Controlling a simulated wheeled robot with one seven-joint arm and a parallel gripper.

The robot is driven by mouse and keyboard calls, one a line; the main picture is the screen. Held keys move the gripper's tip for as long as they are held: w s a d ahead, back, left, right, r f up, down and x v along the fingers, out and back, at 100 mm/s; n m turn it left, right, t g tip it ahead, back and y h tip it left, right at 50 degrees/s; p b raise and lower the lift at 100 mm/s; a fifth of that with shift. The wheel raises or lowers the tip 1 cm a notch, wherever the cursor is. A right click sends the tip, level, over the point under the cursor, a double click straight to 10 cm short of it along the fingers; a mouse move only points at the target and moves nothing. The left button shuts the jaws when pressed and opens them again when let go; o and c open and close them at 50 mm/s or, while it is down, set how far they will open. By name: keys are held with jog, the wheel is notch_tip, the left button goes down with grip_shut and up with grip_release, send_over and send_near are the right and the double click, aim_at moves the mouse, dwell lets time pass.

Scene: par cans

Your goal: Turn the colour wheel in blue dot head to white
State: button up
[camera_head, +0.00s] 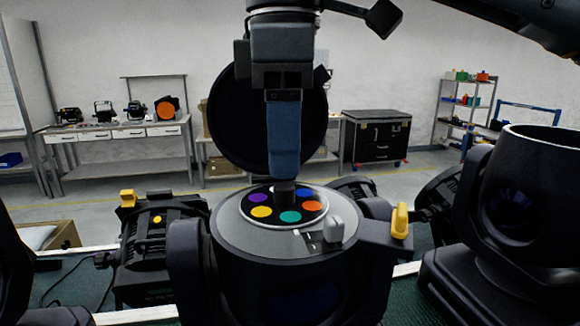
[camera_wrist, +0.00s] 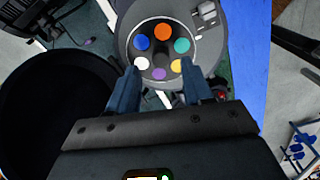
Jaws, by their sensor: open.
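The colour wheel (camera_head: 249,200) lies face up in the open top of the middle lamp head (camera_head: 300,270). It has purple, yellow, teal, orange, blue and white discs around a dark hub. In the wrist view the wheel (camera_wrist: 152,76) shows orange farthest from my gripper and purple nearest, with white at the near left. My gripper (camera_head: 284,182) points down just above the hub. Its two blue fingers (camera_wrist: 161,78) are open, spread on either side of the wheel's near part, with nothing between them that I can tell is held. I see no clear blue dot on this head.
A small grey block (camera_head: 333,230) and a yellow-tipped latch (camera_head: 400,221) stand at the head's right side. A round black cover (camera_head: 225,120) stands behind my gripper. Another lamp head (camera_head: 515,190) is close on the right. A lamp with a yellow dot (camera_head: 157,219) sits left.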

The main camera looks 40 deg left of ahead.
aim_at(286, 185)
jog(key=shift+f, duration=1.95)
jog(key=shift+c, duration=0.4)
grip_shut()
